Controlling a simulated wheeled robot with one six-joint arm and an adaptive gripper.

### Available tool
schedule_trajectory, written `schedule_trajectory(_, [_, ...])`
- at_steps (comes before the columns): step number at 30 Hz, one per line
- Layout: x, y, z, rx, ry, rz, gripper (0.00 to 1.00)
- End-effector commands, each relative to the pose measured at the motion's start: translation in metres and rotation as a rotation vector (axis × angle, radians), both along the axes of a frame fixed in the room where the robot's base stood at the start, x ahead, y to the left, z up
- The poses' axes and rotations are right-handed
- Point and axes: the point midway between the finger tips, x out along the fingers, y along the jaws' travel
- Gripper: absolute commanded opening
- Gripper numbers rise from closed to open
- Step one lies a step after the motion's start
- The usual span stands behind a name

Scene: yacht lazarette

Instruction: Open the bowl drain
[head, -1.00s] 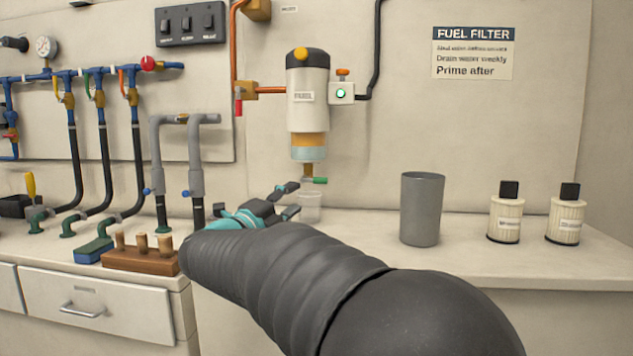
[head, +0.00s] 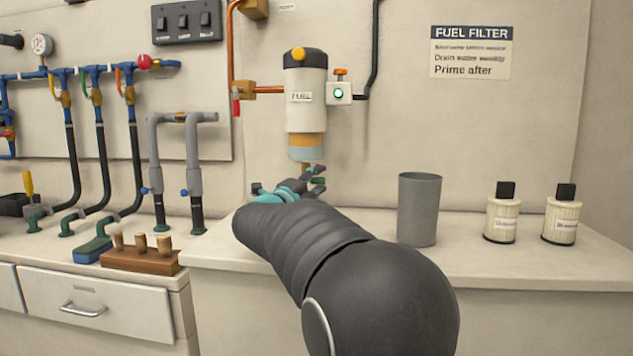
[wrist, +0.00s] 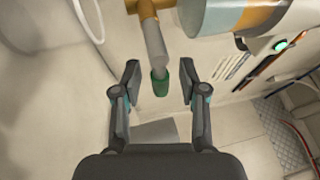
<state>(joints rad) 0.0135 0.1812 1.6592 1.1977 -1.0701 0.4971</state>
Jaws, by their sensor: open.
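The fuel filter (head: 306,103) hangs on the wall, with an amber and pale blue bowl (head: 306,154) at its bottom. The bowl drain below it has a lever with a green tip (head: 318,184), partly hidden by my gripper in the head view. My gripper (head: 316,177) is open just under the bowl. In the wrist view the drain's grey lever (wrist: 155,45) points down to its green tip (wrist: 160,82), which lies between my open fingers (wrist: 160,76). I see a gap on both sides of the tip; depth is hard to judge.
A grey cup (head: 419,210) and two white filter cartridges (head: 502,215) stand right of my arm. A wooden block with pegs (head: 141,260) and pipes with valves (head: 180,165) are at left. The counter between arm and cup is clear.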

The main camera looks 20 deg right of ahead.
Motion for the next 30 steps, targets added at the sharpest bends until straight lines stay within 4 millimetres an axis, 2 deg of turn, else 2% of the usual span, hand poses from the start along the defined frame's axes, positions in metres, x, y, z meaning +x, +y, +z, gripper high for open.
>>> schedule_trajectory(2, [-0.0001,0.0001,0.0001,0.000,0.000,0.000,0.42])
schedule_trajectory(3, [-0.0001,0.0002,0.0001,0.000,0.000,0.000,0.37])
schedule_trajectory(7, [-0.0003,0.0002,0.0000,0.000,0.000,0.000,0.05])
schedule_trajectory(8, [-0.0003,0.0002,0.0000,0.000,0.000,0.000,0.00])
schedule_trajectory(20, [-0.0004,0.0001,0.0006,-0.030,0.020,0.000,0.00])
schedule_trajectory(30, [-0.0001,0.0006,0.0079,-0.215,0.144,-0.001,0.00])
